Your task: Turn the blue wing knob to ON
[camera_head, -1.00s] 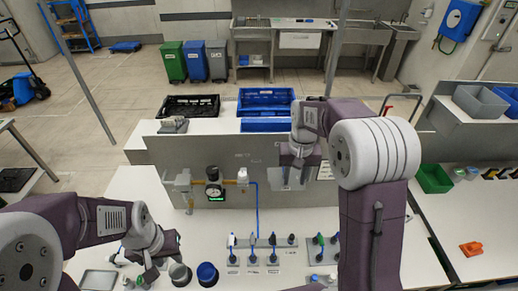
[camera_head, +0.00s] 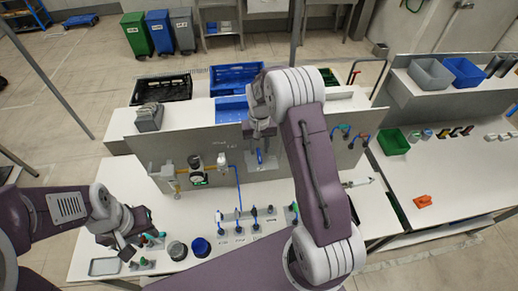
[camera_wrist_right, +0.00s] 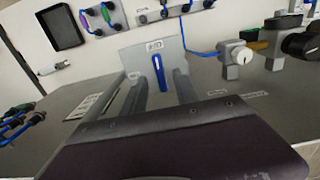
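The blue wing knob (camera_head: 259,156) is on a light plate on the upright grey panel (camera_head: 300,160). In the right wrist view the knob (camera_wrist_right: 158,73) stands lengthwise, slightly tilted, below a small label. My right gripper (camera_wrist_right: 160,95) is open, with one finger on each side of the knob's line; I cannot tell whether they touch it. In the head view my right gripper (camera_head: 260,135) is at the panel, just above the knob. My left gripper (camera_head: 138,246) hangs over the left of the white table, near small teal parts; its finger opening is unclear.
A gauge (camera_head: 197,168) and a white valve cap (camera_head: 222,159) are on the panel left of the knob. Crates (camera_head: 162,89) stand behind the panel.

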